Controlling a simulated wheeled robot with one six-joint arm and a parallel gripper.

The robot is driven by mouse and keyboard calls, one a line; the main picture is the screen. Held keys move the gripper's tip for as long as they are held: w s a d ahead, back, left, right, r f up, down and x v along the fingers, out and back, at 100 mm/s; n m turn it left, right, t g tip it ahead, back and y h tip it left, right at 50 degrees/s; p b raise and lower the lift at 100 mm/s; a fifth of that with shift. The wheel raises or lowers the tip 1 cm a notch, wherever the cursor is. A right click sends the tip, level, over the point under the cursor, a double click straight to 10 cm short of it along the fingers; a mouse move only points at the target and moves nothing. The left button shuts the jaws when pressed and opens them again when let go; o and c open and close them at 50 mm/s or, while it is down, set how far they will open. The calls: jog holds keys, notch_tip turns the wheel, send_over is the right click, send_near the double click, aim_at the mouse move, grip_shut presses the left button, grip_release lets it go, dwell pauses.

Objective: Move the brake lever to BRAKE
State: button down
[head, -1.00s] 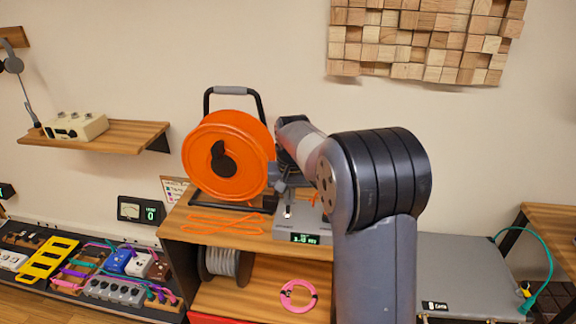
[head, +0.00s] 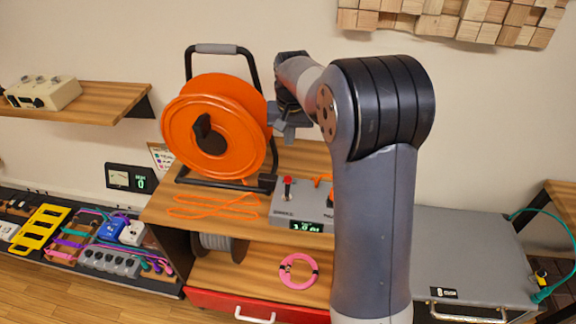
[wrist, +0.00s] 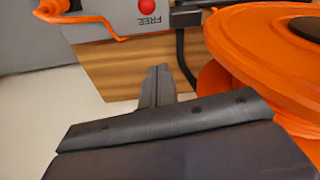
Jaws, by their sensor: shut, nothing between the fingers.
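The brake lever with a red knob (head: 287,181) stands on a grey control box (head: 290,207) on the wooden shelf, beside the orange reel (head: 215,125). In the wrist view the red knob (wrist: 146,5) shows at the top edge, next to the printed word FREE, which appears upside down. My gripper (head: 288,133) is shut and empty, above and behind the lever in the head view, close to the reel's right edge. Its shut fingers (wrist: 155,78) also show in the wrist view, apart from the knob. My arm hides the box's right end.
The reel has a black frame and handle close to my gripper. An orange bent part (wrist: 85,20) lies on the box. An orange cable (head: 215,205) lies on the shelf top (head: 160,208). A pink cable coil (head: 299,271) lies on the lower shelf. A grey case (head: 470,255) stands to the right.

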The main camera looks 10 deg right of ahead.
aim_at(288, 186)
jog(key=shift+f, duration=0.15)
jog(key=f, duration=0.6)
jog(key=w+f+p, duration=0.1)
jog(key=f, duration=0.2)
jog(key=shift+a+f, duration=0.1)
jog(key=shift+f, duration=0.1)
jog(key=shift+s+a+r+p, duration=0.15)
jog(key=shift+s+a+p, duration=0.05)
jog(key=shift+s, duration=0.65)
jog(key=shift+s+a+r+p, duration=0.15)
jog(key=shift+s, duration=0.7)
jog(key=shift+b, duration=0.5)
